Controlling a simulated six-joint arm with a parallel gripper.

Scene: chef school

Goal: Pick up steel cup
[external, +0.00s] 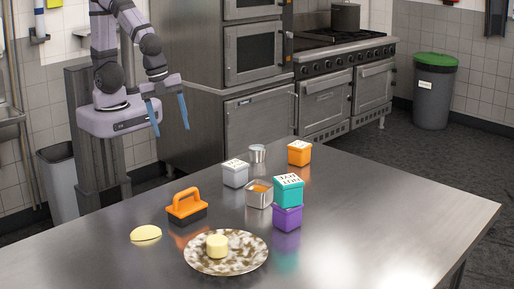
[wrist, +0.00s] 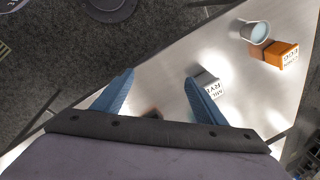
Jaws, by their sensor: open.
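The steel cup (external: 257,153) is a small silvery cylinder standing upright near the back edge of the metal table, between a white box and an orange box. In the wrist view the steel cup (wrist: 256,32) is at the upper right, its round opening visible, close beside the orange box. My gripper (external: 169,113) is open and empty, raised beyond the table's back-left edge, left of the cup and apart from it. In the wrist view my gripper (wrist: 158,82) shows two blue fingers spread wide with nothing between them.
The white box (external: 235,174) and orange box (external: 299,153) flank the cup. A metal container (external: 259,194), a teal box (external: 288,190) on a purple box (external: 287,218), an orange-handled tool (external: 187,205), a yellow piece (external: 146,233) and a plate (external: 255,261) stand nearer. The table's right side is clear.

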